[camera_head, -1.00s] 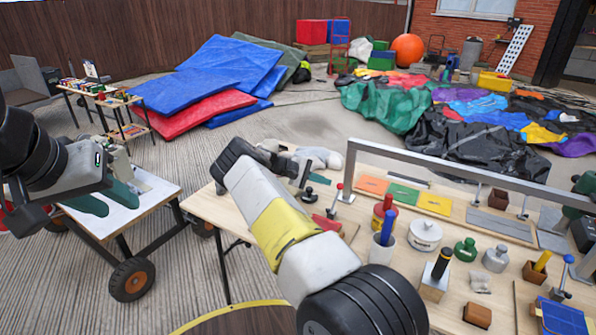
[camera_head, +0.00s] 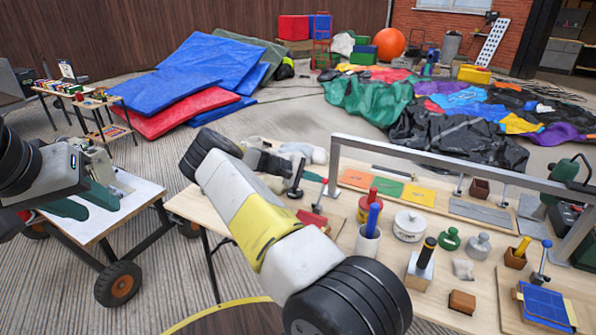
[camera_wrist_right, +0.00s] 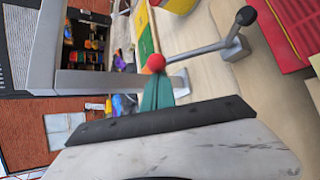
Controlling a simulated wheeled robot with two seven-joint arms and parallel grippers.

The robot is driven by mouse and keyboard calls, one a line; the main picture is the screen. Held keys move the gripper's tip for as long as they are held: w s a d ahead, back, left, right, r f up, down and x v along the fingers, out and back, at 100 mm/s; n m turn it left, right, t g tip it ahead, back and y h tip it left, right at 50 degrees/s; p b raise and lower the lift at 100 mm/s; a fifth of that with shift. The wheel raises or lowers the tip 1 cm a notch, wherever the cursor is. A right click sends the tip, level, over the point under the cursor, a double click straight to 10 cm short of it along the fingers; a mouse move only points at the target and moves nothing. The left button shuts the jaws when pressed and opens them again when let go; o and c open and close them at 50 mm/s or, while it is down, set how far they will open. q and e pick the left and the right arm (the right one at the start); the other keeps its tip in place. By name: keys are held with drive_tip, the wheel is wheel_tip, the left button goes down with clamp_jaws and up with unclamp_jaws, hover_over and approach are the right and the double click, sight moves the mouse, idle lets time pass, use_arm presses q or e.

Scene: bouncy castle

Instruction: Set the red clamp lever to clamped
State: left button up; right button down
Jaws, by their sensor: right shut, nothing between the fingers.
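The red clamp lever shows in the right wrist view as a red ball knob (camera_wrist_right: 155,62) on a grey bar that runs to a small metal bracket. My right gripper (camera_wrist_right: 157,84) is shut and empty. Its green fingertips are at the red knob, and I cannot tell whether they touch it. In the head view my right gripper (camera_head: 314,178) is over the workbench (camera_head: 400,312), largely hidden by its own wrist, close to the lever. My left gripper (camera_head: 84,205) is open, its green fingers apart and empty, over a white-topped cart at the left.
A grey metal frame (camera_head: 430,160) rises along the bench.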

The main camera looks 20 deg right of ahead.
drive_tip(key=shift+s+a+r, duration=0.1)
drive_tip(key=s+a+r+m+t+h, duration=0.1)
drive_tip(key=s+a+r+m+h, duration=0.1)
drive_tip(key=s+a+m+h, duration=0.1)
drive_tip(key=shift+s+a+r+h, duration=0.35)
drive_tip(key=shift+s+a+h, duration=0.15)
drive_tip(key=shift+a+h, duration=0.3)
drive_tip(key=shift+s+a, duration=0.1)
idle(0.6)
